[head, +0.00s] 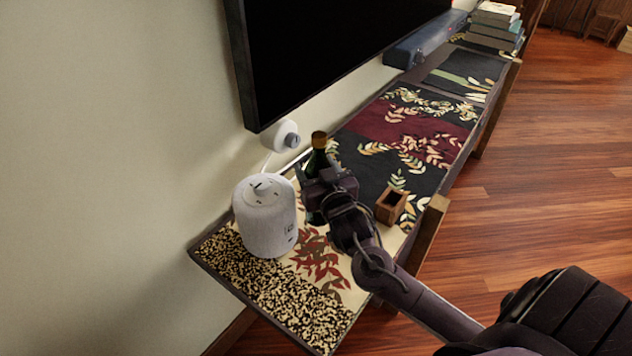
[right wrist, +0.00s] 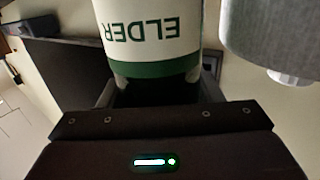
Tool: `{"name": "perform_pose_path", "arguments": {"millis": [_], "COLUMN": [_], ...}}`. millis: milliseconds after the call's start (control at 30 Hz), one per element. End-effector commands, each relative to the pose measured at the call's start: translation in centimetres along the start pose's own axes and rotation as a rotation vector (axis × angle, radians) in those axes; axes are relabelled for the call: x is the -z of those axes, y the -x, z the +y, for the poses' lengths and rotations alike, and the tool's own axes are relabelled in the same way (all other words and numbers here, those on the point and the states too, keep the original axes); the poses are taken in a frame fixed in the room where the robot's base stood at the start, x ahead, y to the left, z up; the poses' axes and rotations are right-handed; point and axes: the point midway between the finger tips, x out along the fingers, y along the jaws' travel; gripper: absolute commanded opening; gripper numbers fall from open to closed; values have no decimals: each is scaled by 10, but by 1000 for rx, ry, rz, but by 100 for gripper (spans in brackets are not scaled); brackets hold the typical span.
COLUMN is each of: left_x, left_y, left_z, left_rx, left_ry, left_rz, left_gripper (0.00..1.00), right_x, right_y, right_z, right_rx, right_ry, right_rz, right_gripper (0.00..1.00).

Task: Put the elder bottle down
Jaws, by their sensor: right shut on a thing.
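The elder bottle (head: 319,158) is dark green with a gold-brown cap and stands upright over the patterned shelf top (head: 318,258) in the head view. Its label (right wrist: 150,30) reads ELDER, upside down, in the right wrist view. My right gripper (head: 318,190) is shut on the bottle, with a finger on each side of it below the label (right wrist: 158,84). The gripper and arm hide the bottle's lower part in the head view, so I cannot tell whether its base touches the shelf. My left gripper is not in view.
A white cylindrical speaker (head: 264,222) stands close left of the bottle. A small open wooden box (head: 391,206) stands to its right. A black screen (head: 330,50) hangs on the wall behind. The dark patterned shelf section (head: 400,135) farther along is mostly clear.

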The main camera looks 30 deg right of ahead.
Motion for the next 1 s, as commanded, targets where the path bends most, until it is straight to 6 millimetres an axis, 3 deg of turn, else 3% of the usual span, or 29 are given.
{"name": "perform_pose_path", "arguments": {"millis": [300,733,767,800,1000], "left_x": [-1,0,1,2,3], "left_y": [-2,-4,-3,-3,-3], "left_z": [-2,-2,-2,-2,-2], "left_rx": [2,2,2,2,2], "left_ry": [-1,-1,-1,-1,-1], "left_rz": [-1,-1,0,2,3], "left_gripper": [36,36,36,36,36], "right_x": [-37,-42,-44,-44,-44], "right_y": [-2,-2,-2,-2,-2], "right_z": [0,0,0,0,0], "right_rx": [-1,0,0,0,0], "right_ry": [-1,-1,1,1,1], "right_rz": [4,4,-1,-2,-2], "right_gripper": [7,7,63,68,68]}}
